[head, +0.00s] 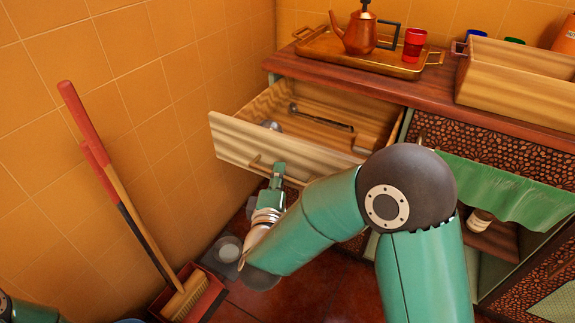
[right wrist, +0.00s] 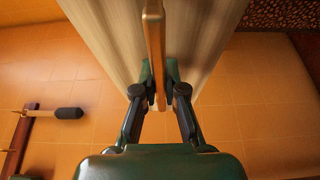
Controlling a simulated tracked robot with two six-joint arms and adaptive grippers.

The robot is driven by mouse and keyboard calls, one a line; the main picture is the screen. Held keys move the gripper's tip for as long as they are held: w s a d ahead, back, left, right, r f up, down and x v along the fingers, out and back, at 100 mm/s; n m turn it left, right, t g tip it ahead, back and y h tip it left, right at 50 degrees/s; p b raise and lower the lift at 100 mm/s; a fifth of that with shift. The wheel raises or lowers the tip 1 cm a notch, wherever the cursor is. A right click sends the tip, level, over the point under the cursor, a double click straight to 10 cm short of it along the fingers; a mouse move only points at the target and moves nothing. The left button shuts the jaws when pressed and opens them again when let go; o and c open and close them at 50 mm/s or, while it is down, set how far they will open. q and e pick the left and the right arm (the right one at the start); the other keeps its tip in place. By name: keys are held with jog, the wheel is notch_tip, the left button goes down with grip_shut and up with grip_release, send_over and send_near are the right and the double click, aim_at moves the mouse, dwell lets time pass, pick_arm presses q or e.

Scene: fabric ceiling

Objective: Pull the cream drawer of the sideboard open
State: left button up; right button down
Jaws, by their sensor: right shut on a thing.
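The cream drawer (head: 235,147) of the sideboard (head: 432,90) stands well out, with its inside in view. Utensils lie in it, among them a long-handled one (head: 320,118). My right gripper (head: 277,172) is at the drawer's front, shut on the bar handle (head: 257,164). In the right wrist view, the two fingers (right wrist: 160,88) close on either side of the handle (right wrist: 154,45), beside the pale drawer front (right wrist: 110,35). My forearm hides part of the drawer's right end. My left gripper is out of view.
A brass tray (head: 330,50) with a copper pot (head: 358,34) and red cup (head: 414,45) stands on top, beside a wooden box (head: 515,75). Red-handled tools (head: 85,115) lean at the tiled wall on the left. A green curtain (head: 510,190) hangs on the right.

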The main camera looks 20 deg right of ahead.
jog(key=shift+a+f, duration=0.1)
jog(key=shift+a, duration=0.15)
jog(key=c, duration=1.3)
grip_release()
jog(key=shift+w, duration=0.1)
jog(key=shift+o, duration=0.4)
jog(key=shift+d, duration=0.15)
jog(key=v, duration=1.2)
jog(key=shift+d, duration=0.1)
